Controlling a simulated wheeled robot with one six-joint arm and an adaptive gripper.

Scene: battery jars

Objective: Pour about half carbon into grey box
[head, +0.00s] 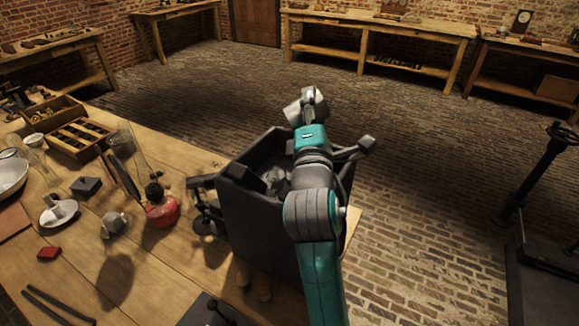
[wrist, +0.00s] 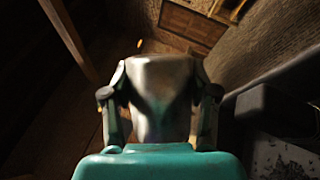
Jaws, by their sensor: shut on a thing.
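A bare-metal cup-like vessel (head: 305,104) is held in my gripper (head: 309,122), beyond the far side of the box in the head view. In the wrist view the vessel (wrist: 160,92) sits between the two dark fingers, which press on its sides. It looks tilted in the head view. Its inside is hidden, so I cannot tell how much carbon it holds. A large dark grey open box (head: 255,215) stands at the table's right edge, under my arm. Dark lumps show inside it. A box corner with speckled grey contents (wrist: 282,160) shows at lower right in the wrist view.
The wooden table (head: 150,262) at left carries a red lamp (head: 162,210), a small black box (head: 87,186), a white dish (head: 58,213) and a compartment tray (head: 78,138). A dark metal stand (head: 530,180) is at right. Brick floor lies open beyond the box.

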